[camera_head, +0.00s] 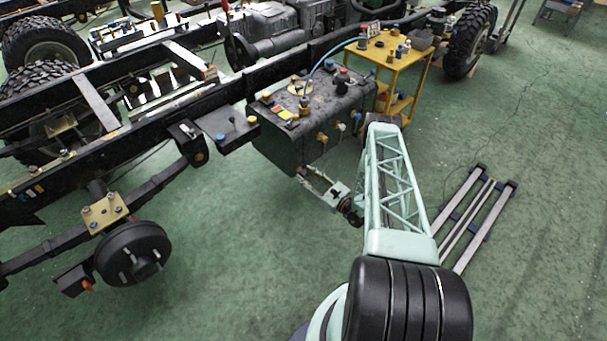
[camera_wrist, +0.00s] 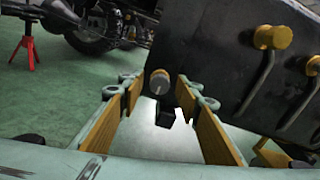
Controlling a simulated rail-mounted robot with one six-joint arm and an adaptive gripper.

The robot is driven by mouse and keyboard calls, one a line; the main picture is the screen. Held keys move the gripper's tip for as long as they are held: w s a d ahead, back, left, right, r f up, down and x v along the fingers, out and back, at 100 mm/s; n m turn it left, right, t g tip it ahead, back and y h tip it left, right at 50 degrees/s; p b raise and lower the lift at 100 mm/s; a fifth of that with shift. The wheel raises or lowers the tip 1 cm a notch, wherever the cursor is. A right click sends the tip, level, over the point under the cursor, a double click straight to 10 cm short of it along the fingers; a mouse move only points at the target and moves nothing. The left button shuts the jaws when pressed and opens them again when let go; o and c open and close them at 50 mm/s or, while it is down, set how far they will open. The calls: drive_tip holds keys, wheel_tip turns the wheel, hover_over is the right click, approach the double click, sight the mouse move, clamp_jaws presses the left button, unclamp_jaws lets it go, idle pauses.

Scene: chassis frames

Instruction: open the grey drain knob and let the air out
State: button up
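The grey drain knob (camera_wrist: 160,82) shows in the wrist view as a small round end, low beside the dark tank (camera_wrist: 215,60). It appears between the tips of my gripper (camera_wrist: 157,92), whose two yellow-padded fingers stand apart, one on each side. I cannot tell how deep the knob lies between them; no contact shows. In the head view my gripper (camera_head: 314,182) is at the tank's (camera_head: 290,145) lower front edge, and the knob is too small to make out there.
Yellow knobs on bent stems (camera_wrist: 272,38) stick out of the tank face at right in the wrist view. A yellow cart (camera_head: 385,65) with parts stands behind the tank. The chassis frame (camera_head: 130,130) runs along the left. Green floor is open in front; a metal rack (camera_head: 475,220) lies at right.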

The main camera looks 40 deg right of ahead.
drive_tip(key=shift+w, duration=1.15)
drive_tip(key=shift+a, duration=0.1)
drive_tip(key=c, duration=0.9)
